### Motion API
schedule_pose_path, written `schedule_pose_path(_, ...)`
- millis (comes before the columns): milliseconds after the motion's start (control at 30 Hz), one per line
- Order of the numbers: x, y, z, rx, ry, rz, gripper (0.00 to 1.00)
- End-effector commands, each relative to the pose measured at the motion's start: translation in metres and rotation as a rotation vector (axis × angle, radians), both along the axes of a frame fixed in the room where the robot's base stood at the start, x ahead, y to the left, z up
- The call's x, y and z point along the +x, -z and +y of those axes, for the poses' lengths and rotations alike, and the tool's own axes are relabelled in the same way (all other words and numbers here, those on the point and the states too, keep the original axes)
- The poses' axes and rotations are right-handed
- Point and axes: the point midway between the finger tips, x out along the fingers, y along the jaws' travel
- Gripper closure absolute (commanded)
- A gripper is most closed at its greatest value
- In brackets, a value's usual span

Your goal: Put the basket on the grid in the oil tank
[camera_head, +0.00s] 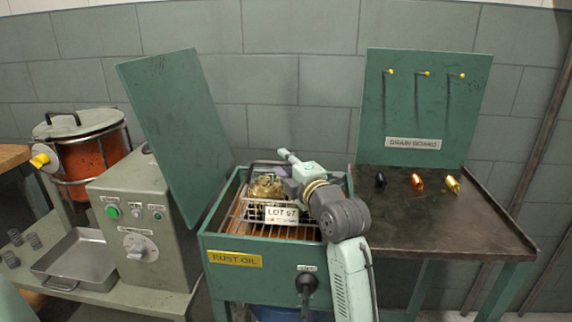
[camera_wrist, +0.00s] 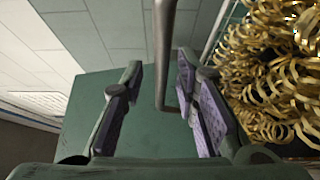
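The wire basket (camera_head: 236,212) holds a heap of gold coiled springs (camera_head: 266,187) and has a white "LOT 97" tag (camera_head: 282,214) on its front. It sits inside the open green oil tank (camera_head: 225,240) labelled "RUST OIL". The slatted grid (camera_head: 275,232) shows below and in front of it; I cannot tell whether its underside touches the grid. My gripper (camera_head: 287,168) is over the right part of the basket and hides some of it. In the wrist view my gripper (camera_wrist: 160,105) has its purple-padded fingers apart, with a grey metal bar (camera_wrist: 164,60) between them, seemingly the basket's handle. The springs (camera_wrist: 275,75) are at right.
The tank's green lid (camera_head: 175,120) stands open at left. A drain table (camera_head: 445,215) with a hook board (camera_head: 425,100) and three small coloured pieces is at right. A control box (camera_head: 140,225) and a lidded orange pot (camera_head: 88,160) are at left.

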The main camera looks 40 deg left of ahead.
Motion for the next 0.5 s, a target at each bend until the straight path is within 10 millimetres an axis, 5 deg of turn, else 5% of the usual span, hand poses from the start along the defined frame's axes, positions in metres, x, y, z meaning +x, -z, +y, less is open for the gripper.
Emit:
schedule_pose_path(267,-0.003,-0.001,-0.008,0.002,0.001,-0.001,0.72)
schedule_pose_path(500,-0.024,0.001,-0.052,0.002,0.004,-0.002,0.72)
